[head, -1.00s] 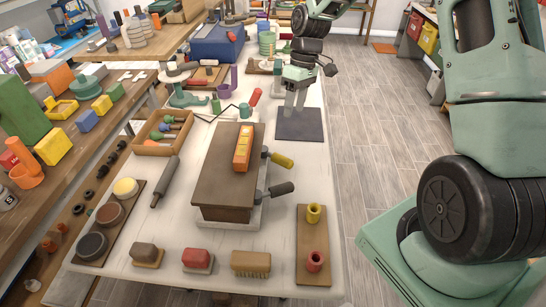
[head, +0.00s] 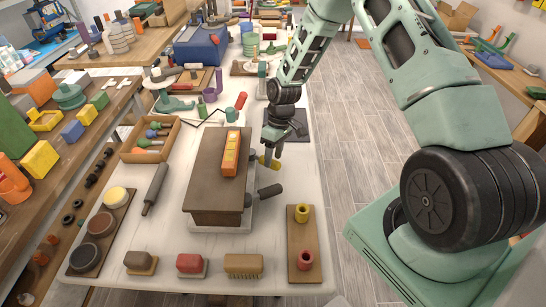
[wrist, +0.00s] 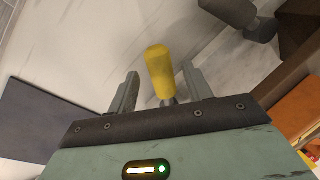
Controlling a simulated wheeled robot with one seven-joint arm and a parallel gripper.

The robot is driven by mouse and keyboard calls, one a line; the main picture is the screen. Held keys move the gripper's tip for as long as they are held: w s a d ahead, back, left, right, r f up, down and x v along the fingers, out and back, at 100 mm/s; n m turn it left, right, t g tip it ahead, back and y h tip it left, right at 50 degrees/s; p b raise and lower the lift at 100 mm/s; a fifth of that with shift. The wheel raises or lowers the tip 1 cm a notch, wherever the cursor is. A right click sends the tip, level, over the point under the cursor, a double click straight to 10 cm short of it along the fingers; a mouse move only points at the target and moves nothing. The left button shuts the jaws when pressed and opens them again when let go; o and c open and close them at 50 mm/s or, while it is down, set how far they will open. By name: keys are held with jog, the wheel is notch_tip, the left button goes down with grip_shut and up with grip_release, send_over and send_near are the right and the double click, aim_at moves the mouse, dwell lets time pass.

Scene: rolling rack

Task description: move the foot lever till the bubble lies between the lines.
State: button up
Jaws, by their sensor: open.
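The orange level (head: 231,153) lies on top of the brown block (head: 212,180); its bubble and lines are too small to read. Two levers stick out from the block's right side: a yellow-handled one (head: 276,163) and a dark-handled one (head: 270,190) nearer the front. My gripper (head: 269,152) points down at the yellow lever and partly hides it. In the wrist view the yellow handle (wrist: 158,72) stands between the two open fingers, with visible gaps on both sides. The dark lever (wrist: 230,10) shows at the top of that view.
A board with a yellow cup (head: 301,213) and a red cup (head: 305,259) lies right of the block. A dark mat (head: 296,122) lies behind my gripper. A rolling pin-like tool (head: 155,188) and a wooden tray (head: 128,152) are on the left.

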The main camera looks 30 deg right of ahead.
jog(key=shift+x, duration=0.9)
jog(key=shift+c, duration=0.3)
grip_shut()
jog(key=shift+w+d+f+n+b, duration=0.1)
jog(key=shift+w+d+n+b, duration=0.25)
jog(key=shift+n, duration=0.25)
jog(key=shift+w+d+n+g, duration=0.3)
jog(key=shift+d+n, duration=0.2)
jog(key=shift+n, duration=0.4)
jog(key=shift+o, duration=0.3)
grip_release()
